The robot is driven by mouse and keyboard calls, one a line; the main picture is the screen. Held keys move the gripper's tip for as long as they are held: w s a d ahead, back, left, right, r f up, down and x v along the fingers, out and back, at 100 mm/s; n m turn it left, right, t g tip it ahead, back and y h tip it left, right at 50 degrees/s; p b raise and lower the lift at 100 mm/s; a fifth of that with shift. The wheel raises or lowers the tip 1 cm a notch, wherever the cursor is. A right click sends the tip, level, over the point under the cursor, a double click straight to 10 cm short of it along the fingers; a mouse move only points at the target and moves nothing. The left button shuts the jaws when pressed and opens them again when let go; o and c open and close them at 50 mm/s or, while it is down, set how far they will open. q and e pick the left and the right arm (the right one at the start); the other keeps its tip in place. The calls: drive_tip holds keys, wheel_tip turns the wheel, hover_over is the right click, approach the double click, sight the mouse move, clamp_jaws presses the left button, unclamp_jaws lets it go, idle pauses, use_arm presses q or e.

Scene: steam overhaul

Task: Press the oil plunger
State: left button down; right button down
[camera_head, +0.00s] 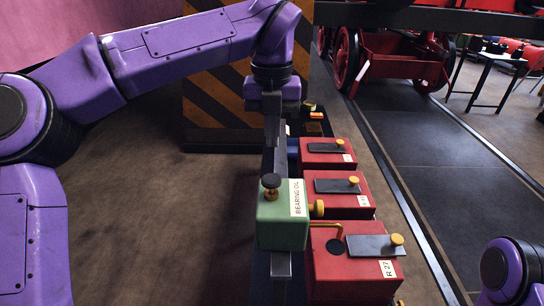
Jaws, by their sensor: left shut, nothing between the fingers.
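A green box labelled "BEARING OIL" (282,223) stands at the centre. The oil plunger (270,182), a dark round knob on a brass stem, sticks up from its top. My left gripper (273,140) points down with its grey fingers shut and empty. In the picture it is just above and beyond the plunger, with no clear contact. My right gripper is out of view; only part of a purple arm shows at lower right.
Two more red boxes (337,196) (325,152) with grey lids and yellow knobs line up behind the nearest one. A black-and-orange striped block (215,100) stands behind my left arm. Brown floor lies open at left. A red wheeled machine (395,65) stands at the back.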

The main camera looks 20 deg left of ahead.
use_arm(q)
wheel_tip(320, 180, up, 3)
idle(1.5)
